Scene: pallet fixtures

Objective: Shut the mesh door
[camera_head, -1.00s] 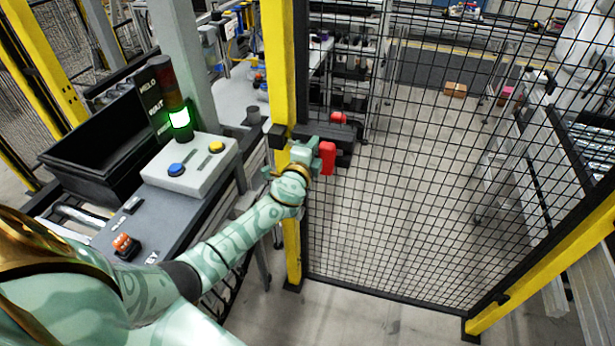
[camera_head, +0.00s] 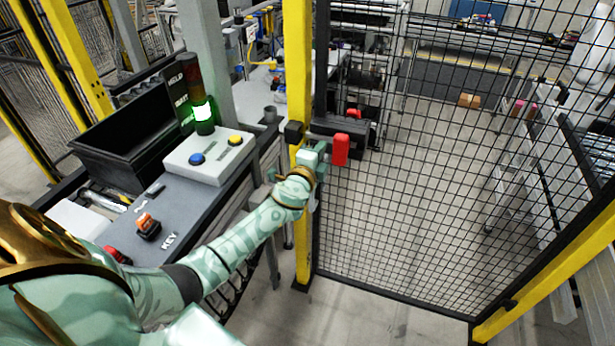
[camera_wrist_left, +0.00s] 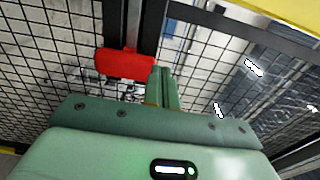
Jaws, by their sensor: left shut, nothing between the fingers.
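The black mesh door (camera_head: 430,200) stands in the head view between two yellow posts, its left edge close beside the left yellow post (camera_head: 302,225). A red handle (camera_head: 341,149) is on its left edge; it also shows in the left wrist view (camera_wrist_left: 125,64). My left gripper (camera_head: 322,152) is shut and empty, at the door's left edge just left of the red handle. In the left wrist view its closed fingers (camera_wrist_left: 163,88) are beside the handle, near the dark door frame. I cannot tell whether they touch. My right gripper is out of view.
A grey bench (camera_head: 185,225) left of the post carries a white button box (camera_head: 209,155), a lit green stack light (camera_head: 203,113), a black bin (camera_head: 130,140) and an orange-red switch (camera_head: 148,226). Behind the mesh are shelving and open floor.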

